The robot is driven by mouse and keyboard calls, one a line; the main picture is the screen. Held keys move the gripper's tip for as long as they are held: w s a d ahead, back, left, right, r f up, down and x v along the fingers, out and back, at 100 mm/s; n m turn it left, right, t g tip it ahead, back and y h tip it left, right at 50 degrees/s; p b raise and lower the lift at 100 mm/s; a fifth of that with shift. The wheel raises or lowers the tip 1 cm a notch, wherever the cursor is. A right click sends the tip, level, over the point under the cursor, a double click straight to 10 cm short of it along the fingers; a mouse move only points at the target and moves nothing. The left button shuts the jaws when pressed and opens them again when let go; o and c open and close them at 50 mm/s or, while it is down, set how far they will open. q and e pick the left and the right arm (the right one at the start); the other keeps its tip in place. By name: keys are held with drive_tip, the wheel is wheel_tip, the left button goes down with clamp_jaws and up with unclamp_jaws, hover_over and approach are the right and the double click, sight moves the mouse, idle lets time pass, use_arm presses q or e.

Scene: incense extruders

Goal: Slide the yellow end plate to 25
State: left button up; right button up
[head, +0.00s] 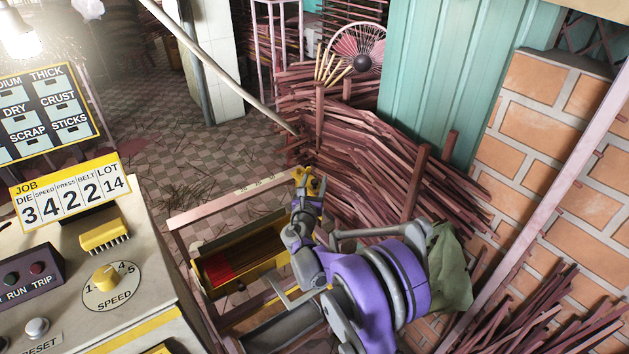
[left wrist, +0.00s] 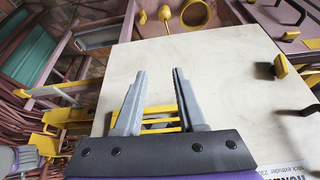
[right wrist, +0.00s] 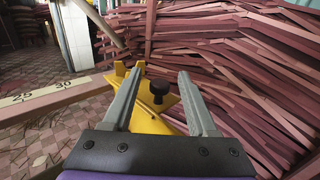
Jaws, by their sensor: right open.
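The yellow end plate (right wrist: 148,120), with a black knob (right wrist: 158,90), shows ahead of my right gripper in the right wrist view. My right gripper (right wrist: 160,80) is open, and the knob appears between its fingers; I cannot tell whether they touch it. The pale scale rail (right wrist: 45,95) shows the numbers 25 and 30, left of the plate. In the head view the plate (head: 312,181) sits at the rail's right end, just by my right gripper (head: 304,192), which partly hides it. My left gripper (left wrist: 158,75) is open and empty over a pale machine panel (left wrist: 225,60).
A yellow-sided tray (head: 262,262) with dark and red contents lies below the rail. Stacked incense sticks (head: 375,150) stand close behind the plate. The control console (head: 130,255) with dials and a job sign (head: 70,195) fills the lower left. Tiled floor lies beyond the rail.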

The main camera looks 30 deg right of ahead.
drive_tip(key=shift+w+d, duration=0.25)
drive_tip(key=shift+w, duration=0.05)
clamp_jaws()
idle(1.3)
